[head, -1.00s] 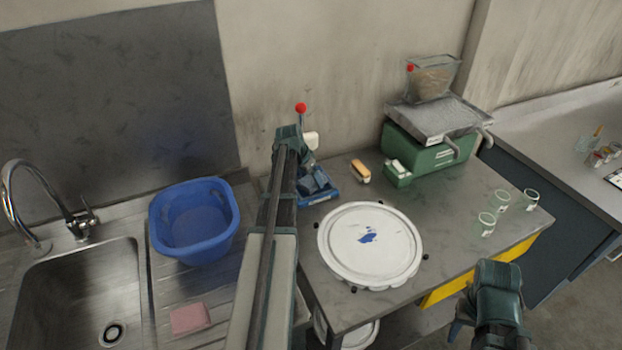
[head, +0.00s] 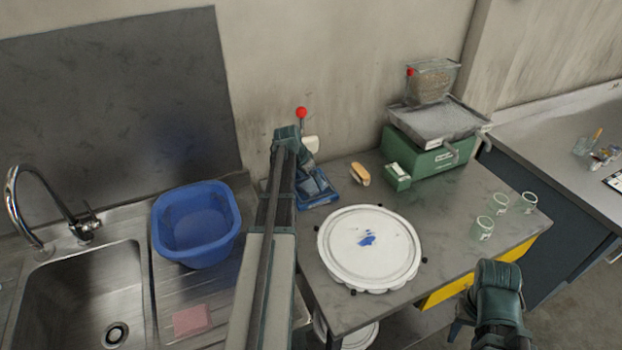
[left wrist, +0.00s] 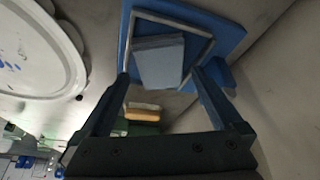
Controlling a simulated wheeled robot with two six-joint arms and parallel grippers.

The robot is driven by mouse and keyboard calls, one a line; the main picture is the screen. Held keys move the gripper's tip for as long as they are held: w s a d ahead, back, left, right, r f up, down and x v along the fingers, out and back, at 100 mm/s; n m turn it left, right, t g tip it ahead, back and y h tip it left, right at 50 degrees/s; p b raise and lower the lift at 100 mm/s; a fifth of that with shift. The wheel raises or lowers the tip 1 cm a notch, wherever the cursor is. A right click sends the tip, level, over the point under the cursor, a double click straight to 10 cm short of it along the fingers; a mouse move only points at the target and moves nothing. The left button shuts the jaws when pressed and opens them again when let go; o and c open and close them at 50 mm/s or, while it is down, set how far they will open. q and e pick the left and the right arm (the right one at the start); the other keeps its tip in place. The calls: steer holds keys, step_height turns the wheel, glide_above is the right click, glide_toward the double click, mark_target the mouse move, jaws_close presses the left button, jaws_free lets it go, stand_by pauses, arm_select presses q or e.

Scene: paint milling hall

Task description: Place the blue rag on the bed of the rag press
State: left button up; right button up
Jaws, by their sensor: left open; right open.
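The rag press has a blue base (head: 322,200) and a lever with a red knob (head: 301,112). It stands at the back left of the grey bench. In the left wrist view its blue base (left wrist: 232,38) carries a square metal frame. A folded blue-grey rag (left wrist: 158,60) lies inside that frame, flat on the bed as far as I can see. My left gripper (left wrist: 160,76) is open, its fingers apart on either side of the rag. In the head view my left arm partly hides the press and the rag. My right gripper (head: 460,322) is open and empty in front of the bench.
A white round lid (head: 340,250) with blue paint is right of my left arm. A brush (head: 360,174), a green machine (head: 425,158) and several glass jars (head: 484,228) stand on the bench. A blue tub (head: 196,250) and pink sponge (head: 192,320) are beside the sink.

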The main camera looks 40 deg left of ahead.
arm_select(q)
steer(key=p+v, duration=1)
steer(key=v, duration=0.1)
steer(key=shift+r, duration=0.4)
steer(key=shift+s, duration=0.1)
steer(key=d+f+m+g+b, duration=0.1)
steer(key=d+f+b, duration=0.15)
steer(key=d, duration=1.05)
steer(key=d+f+m+g+b, duration=0.1)
steer(key=d+f+g, duration=0.15)
steer(key=d, duration=1.05)
steer(key=s+d+f+y+b, duration=0.1)
steer(key=s+d+f+b, duration=0.1)
steer(key=s+d, duration=0.5)
steer(key=s+d+f+g+b, duration=0.1)
steer(key=s+d, duration=0.5)
steer(key=d, duration=0.8)
steer(key=shift+s+f+m+y+b, duration=0.4)
steer(key=shift+f+b, duration=0.1)
steer(key=shift+f, duration=0.05)
